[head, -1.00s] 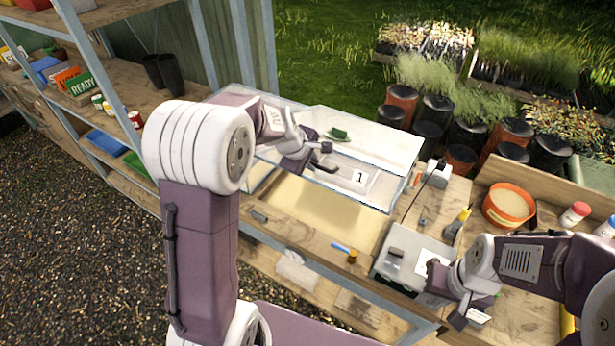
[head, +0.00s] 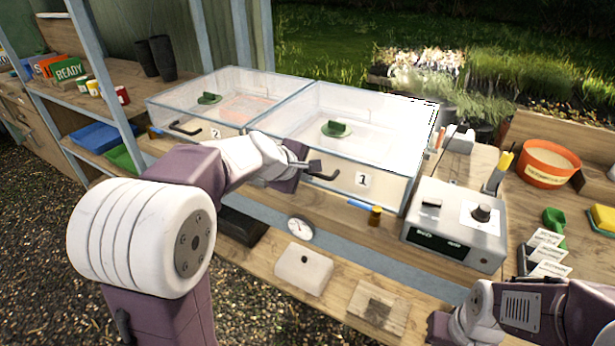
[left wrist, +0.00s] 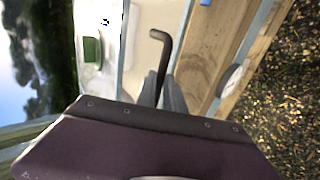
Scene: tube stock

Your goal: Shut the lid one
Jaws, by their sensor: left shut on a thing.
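Lid one (head: 375,112) is a clear pane with a green vent knob (head: 336,128). It lies down flat on the clear box labelled 1 (head: 362,180). A dark bent handle (head: 325,177) sticks out at its front; it also shows in the left wrist view (left wrist: 160,50). My left gripper (head: 305,165) is at the handle, and in the left wrist view its fingers (left wrist: 166,95) are shut on the handle's lower part. The fingers partly hide the handle. My right arm shows at the bottom right, with its gripper out of the frame.
Box two with its flat lid (head: 235,95) adjoins on the left. A grey control unit (head: 455,225), a small amber bottle (head: 375,216) and a blue marker (head: 361,203) are on the right. A lower shelf holds a white block (head: 303,268).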

